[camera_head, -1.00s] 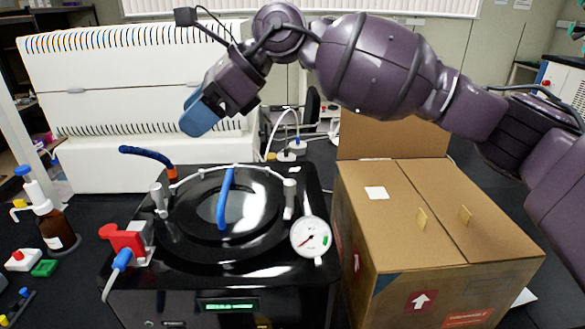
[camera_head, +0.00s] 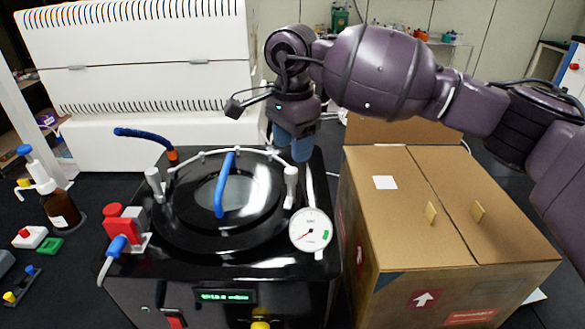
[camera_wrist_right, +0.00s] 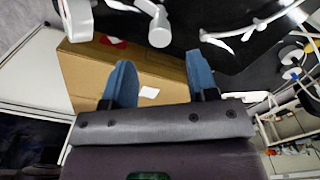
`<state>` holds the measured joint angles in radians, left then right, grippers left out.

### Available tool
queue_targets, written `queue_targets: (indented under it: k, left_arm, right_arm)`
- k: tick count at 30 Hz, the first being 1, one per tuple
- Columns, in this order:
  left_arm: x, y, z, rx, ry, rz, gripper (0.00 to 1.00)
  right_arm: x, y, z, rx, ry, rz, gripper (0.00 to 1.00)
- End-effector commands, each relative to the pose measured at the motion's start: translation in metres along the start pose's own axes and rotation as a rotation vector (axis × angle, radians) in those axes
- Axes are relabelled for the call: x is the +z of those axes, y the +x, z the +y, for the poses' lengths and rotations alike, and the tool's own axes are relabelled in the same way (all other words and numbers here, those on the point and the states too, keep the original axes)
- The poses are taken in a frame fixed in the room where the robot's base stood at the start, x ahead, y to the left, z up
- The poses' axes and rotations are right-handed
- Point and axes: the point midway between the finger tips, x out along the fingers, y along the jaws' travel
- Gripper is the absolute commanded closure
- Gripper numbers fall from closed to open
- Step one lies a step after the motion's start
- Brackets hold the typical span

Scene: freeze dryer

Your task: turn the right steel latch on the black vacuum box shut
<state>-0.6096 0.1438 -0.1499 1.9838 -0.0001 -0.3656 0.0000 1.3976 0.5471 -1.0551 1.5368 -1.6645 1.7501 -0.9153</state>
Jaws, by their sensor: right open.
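The black vacuum box (camera_head: 310,268) stands at the centre of the head view, with a round black lid and a blue lid handle (camera_head: 223,187). The right steel latch (camera_head: 291,187) is an upright pale post at the lid's right edge. A similar left latch (camera_head: 156,186) stands opposite. My right gripper (camera_head: 292,150) points down with blue fingers, just behind and above the right latch, apart from it in the head view. In the wrist view the open, empty fingers (camera_wrist_right: 162,82) have a pale knobbed part (camera_wrist_right: 159,30), apparently the latch, ahead of them. My left gripper is out of view.
A round gauge (camera_head: 311,230) sits at the box's front right. A cardboard box (camera_head: 400,215) stands close on the right. A red valve (camera_head: 124,220) is at the left. A large white unit (camera_head: 140,70) stands behind.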

Motion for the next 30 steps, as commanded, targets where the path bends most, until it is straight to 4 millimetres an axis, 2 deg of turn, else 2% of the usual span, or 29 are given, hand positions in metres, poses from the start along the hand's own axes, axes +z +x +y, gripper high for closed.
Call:
queue_targets:
  k: [6, 12, 18, 25, 30]
  left_arm:
    - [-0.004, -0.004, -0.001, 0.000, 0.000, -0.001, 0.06]
    - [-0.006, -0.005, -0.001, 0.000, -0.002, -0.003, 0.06]
    - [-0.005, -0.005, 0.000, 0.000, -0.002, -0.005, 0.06]
    - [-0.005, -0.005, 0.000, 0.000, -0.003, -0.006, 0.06]
    - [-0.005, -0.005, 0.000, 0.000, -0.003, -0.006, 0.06]
  right_arm:
    - [0.000, 0.037, 0.001, 0.003, 0.001, -0.002, 0.47]
    - [0.001, 0.058, 0.000, 0.001, 0.001, -0.001, 0.47]
    - [0.000, 0.066, 0.000, 0.000, 0.001, -0.001, 0.47]
    - [0.000, 0.066, 0.000, 0.000, 0.001, -0.001, 0.47]
    - [0.000, 0.066, 0.000, 0.000, 0.001, -0.001, 0.73]
